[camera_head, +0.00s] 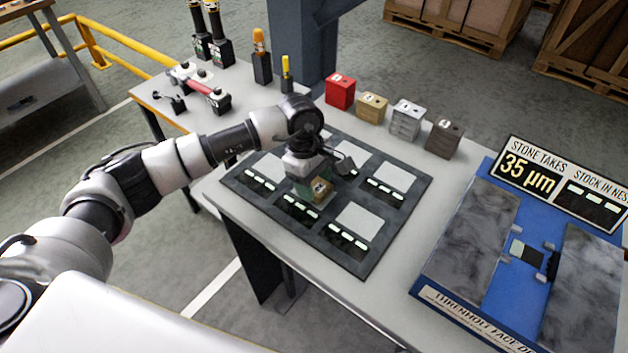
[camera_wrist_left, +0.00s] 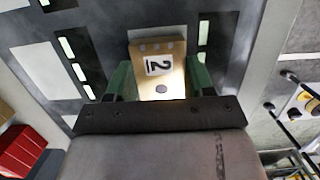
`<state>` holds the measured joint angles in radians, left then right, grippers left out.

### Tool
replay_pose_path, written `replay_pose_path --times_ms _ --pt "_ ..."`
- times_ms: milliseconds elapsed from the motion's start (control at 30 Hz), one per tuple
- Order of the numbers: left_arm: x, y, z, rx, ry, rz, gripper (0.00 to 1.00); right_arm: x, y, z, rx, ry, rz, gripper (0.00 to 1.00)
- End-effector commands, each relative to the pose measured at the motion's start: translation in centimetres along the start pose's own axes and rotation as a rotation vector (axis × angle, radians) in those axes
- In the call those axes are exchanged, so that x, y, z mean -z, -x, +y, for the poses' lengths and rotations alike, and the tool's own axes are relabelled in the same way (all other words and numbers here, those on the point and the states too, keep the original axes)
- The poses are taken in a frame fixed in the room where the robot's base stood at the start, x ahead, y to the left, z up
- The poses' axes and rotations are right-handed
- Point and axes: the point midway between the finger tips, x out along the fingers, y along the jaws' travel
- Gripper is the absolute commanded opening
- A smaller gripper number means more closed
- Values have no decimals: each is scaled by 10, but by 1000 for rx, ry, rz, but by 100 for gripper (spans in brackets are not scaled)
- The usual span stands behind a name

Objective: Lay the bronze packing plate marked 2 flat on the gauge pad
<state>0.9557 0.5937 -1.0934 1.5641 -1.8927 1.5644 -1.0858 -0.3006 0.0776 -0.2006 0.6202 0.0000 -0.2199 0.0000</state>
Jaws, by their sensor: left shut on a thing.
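The bronze plate marked 2 (camera_wrist_left: 160,66) is between the green fingers of my left gripper (camera_wrist_left: 160,82) in the left wrist view. Its numbered face and a dark round spot show. In the head view my left gripper (camera_head: 314,190) is low over the dark board, shut on the plate (camera_head: 322,189). I cannot tell whether the plate touches the board. The dark board (camera_head: 350,262) carries several pale square pads, such as the front one (camera_head: 360,219), each beside a row of lit bars. Which pad is the gauge pad is not clear. My right gripper is not in view.
Red (camera_head: 340,91), tan (camera_head: 372,107), silver (camera_head: 406,119) and dark brown (camera_head: 445,139) blocks stand behind the board. A blue machine (camera_head: 510,292) with grey stone slabs and a "35 µm" sign (camera_head: 530,177) is at right. A blue column (camera_head: 303,45) rises behind the table.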

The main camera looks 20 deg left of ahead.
Motion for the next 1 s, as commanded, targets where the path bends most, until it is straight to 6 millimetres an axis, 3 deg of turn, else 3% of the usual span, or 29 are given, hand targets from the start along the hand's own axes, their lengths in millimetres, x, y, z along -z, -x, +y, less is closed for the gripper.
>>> replay_pose_path --times_ms 300,333,500,800,1000 --pt "2 -8 1 -3 -1 0 10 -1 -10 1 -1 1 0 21" --pt "1 -7 1 -3 -1 0 56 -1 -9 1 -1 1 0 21" --pt "1 -7 0 -2 0 0 82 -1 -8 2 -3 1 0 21" --pt "2 -7 0 1 0 1 83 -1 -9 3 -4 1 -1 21" --pt "2 17 1 -4 -1 2 83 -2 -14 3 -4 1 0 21"
